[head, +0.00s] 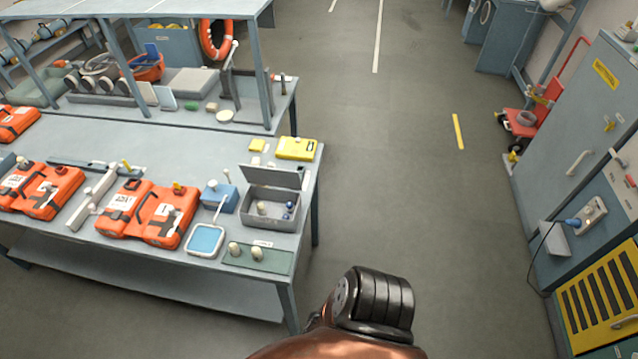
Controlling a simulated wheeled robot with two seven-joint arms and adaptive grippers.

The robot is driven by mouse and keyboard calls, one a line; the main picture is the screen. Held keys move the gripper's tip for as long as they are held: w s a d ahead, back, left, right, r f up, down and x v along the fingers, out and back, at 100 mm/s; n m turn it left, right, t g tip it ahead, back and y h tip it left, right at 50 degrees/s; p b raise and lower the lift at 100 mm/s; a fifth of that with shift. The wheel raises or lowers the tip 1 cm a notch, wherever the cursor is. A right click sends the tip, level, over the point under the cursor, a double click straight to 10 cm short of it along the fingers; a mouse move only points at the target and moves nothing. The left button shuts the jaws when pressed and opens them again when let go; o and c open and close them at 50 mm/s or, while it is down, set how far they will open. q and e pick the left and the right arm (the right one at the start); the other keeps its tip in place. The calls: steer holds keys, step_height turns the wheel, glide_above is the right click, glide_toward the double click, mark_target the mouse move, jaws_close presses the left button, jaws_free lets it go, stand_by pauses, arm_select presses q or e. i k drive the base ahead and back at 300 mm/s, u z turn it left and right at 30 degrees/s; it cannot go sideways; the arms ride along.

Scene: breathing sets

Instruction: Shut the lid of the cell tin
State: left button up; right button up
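The cell tin is a grey open box (266,222) near the right end of the workbench. Its lid (272,177) stands raised at the back edge, tilted up and open. Inside the tin are a few small items, a pale cell (262,208) and blue-topped ones (289,207). Neither of my grippers shows in the head view. Only a copper and black part of my own body shows at the bottom middle, apart from the bench.
A green mat (273,262) with two pale knobbed cells lies in front of the tin. A blue-and-white tray (205,241), a blue box (219,196) and orange cases (146,213) stand to its left. A yellow case (296,148) is behind.

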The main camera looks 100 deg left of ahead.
mark_target(271, 177)
steer(key=i, duration=0.4)
steer(key=u, duration=2.7)
steer(key=i, duration=2.25)
steer(key=u, duration=2.4)
steer(key=i, duration=0.65)
steer(key=u, duration=1)
